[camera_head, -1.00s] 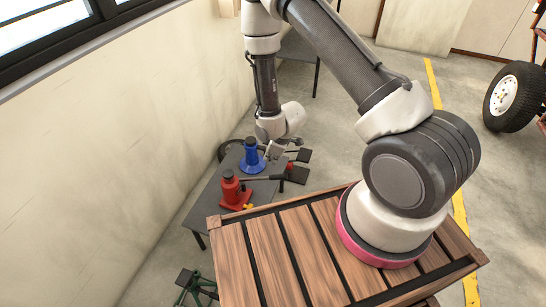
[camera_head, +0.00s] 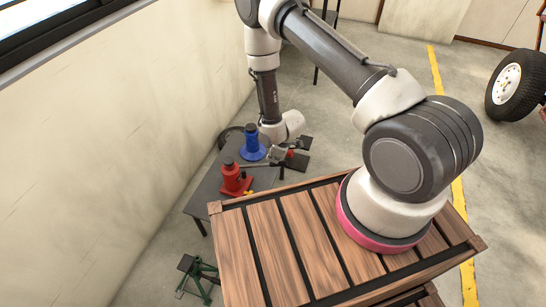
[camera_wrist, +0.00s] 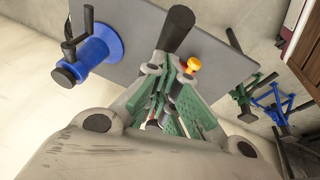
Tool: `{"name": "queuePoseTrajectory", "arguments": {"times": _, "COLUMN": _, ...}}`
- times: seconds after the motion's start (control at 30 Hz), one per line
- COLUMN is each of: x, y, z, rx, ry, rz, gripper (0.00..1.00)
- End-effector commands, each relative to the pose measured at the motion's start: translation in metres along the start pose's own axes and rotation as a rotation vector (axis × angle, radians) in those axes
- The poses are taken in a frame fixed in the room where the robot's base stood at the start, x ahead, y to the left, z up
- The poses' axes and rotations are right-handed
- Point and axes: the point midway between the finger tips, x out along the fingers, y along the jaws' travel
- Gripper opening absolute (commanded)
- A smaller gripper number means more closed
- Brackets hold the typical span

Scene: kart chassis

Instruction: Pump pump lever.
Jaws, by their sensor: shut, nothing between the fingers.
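A red jack (camera_head: 233,181) and a blue jack (camera_head: 252,149) stand on a dark grey table, the blue one farther back. A thin dark rod (camera_head: 262,165) runs right from the red jack. My gripper (camera_head: 284,153) is low over the table's right side, right of the blue jack. In the wrist view its green-padded fingers (camera_wrist: 169,80) are shut and empty. A black tapered handle (camera_wrist: 177,28) shows just beyond their tips, perhaps the pump lever; contact cannot be told. The blue jack (camera_wrist: 92,50) lies left of them. The red jack's body is largely hidden there.
The grey table (camera_head: 207,196) stands by the wall. A yellow knob (camera_wrist: 194,64) is close beside the fingers. A wooden slatted top (camera_head: 262,240) lies in front. A green stand (camera_head: 197,277) is on the floor, and a tyre (camera_head: 516,90) stands far right.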

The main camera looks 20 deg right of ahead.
Motion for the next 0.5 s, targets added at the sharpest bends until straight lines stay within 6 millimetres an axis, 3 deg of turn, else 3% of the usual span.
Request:
{"name": "queuePoseTrajectory", "arguments": {"times": 0.23, "x": 0.006, "y": -0.003, "z": 0.011, "rx": 0.009, "ry": 0.038, "rz": 0.004, "gripper": 0.00}}
{"name": "queuePoseTrajectory", "arguments": {"times": 0.5, "x": 0.031, "y": -0.011, "z": 0.043, "rx": 0.036, "ry": 0.197, "rz": 0.026, "gripper": 0.00}}
